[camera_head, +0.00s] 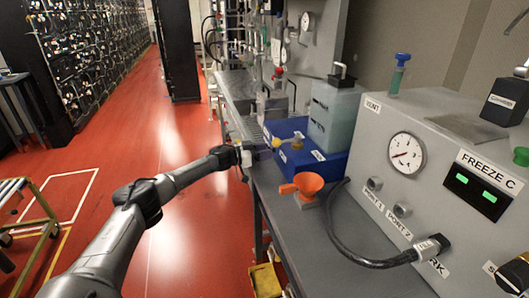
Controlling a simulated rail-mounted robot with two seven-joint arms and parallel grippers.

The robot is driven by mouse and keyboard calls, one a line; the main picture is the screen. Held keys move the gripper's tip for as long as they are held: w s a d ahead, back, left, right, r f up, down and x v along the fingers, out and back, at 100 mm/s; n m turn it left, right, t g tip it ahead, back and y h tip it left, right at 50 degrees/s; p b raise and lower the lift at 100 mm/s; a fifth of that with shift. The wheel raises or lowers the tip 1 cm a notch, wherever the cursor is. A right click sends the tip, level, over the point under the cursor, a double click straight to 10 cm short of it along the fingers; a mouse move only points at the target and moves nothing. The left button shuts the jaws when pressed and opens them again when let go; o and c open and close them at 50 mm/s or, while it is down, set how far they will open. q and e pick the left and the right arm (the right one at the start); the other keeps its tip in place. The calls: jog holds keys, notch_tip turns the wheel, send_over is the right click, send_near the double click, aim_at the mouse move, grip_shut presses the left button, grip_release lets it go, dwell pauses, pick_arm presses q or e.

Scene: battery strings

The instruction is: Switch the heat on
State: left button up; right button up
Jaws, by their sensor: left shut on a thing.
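My left gripper (262,147) is at the end of the dark grey arm from the lower left. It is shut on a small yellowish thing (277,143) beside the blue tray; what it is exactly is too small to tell. No control labelled for heat can be read. The grey console (440,130) at the right carries a "FREEZE C" label, a green-lit display (477,194) and a green button (521,156). A black and yellow part (515,275) at the lower right edge is cut off. My right gripper is not in view.
A round gauge (406,153) is on the console front. The red floor left of the bench is largely clear.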

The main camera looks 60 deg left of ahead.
pick_arm(q)
jog(key=shift+r+m+p, duration=0.25)
jog(key=shift+m+p, duration=0.45)
jog(key=shift+p, duration=0.15)
jog(key=shift+m+p, duration=0.35)
jog(key=shift+m, duration=0.25)
jog(key=m, duration=0.3)
jog(key=shift+d+f+p, duration=0.1)
jog(key=shift+f+p, duration=0.1)
jog(key=shift+p, duration=0.2)
jog(key=o, duration=0.9)
jog(key=shift+s, duration=0.2)
jog(key=shift+p+v, duration=2.35)
jog(key=shift+v, duration=4.4)
